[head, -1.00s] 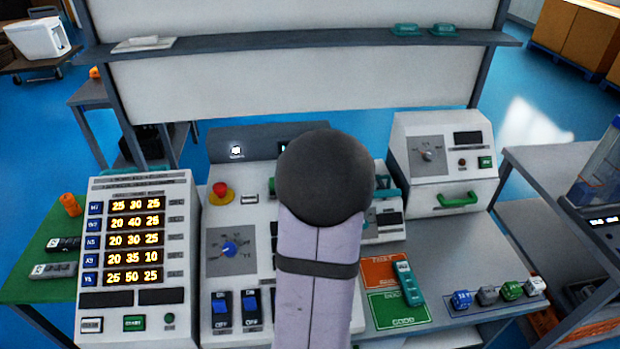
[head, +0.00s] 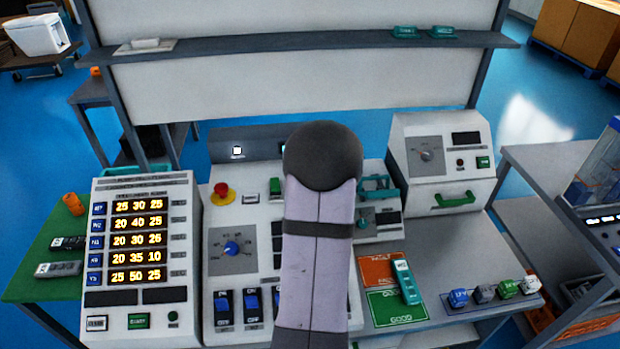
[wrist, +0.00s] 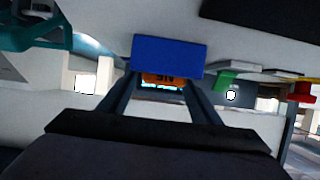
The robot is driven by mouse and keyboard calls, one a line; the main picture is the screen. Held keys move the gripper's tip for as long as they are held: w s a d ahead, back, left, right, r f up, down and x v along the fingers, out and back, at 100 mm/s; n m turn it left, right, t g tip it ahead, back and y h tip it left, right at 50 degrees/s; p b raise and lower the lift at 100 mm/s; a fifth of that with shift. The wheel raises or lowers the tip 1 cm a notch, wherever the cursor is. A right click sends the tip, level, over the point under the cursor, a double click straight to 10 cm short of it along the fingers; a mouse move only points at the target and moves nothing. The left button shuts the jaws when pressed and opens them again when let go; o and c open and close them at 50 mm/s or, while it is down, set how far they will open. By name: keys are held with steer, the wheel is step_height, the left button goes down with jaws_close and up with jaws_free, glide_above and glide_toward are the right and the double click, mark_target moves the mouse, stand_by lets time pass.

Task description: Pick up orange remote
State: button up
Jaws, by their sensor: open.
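No orange remote is clearly recognisable. A small orange object (head: 73,204) stands at the back of the green table on the left in the head view; I cannot tell whether it is the remote. A dark remote (head: 68,243) and a grey remote (head: 58,269) lie in front of it. In the wrist view, my open gripper (wrist: 160,80) points towards a blue block (wrist: 168,57), with a dark-lettered orange patch (wrist: 162,80) just below it. I cannot tell whether the fingers touch either one. In the head view my arm hides the gripper.
A numbers panel (head: 140,250) and a switch console (head: 232,285) fill the left and middle of the bench. A teal device (head: 406,282) lies across orange and green cards at the right, near several coloured cubes (head: 484,294). A shelf (head: 300,43) crosses the back.

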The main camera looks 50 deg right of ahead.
steer(key=c, duration=1.3)
steer(key=shift+r, duration=0.1)
steer(key=shift+r+b, duration=0.45)
steer(key=shift+r, duration=4.5)
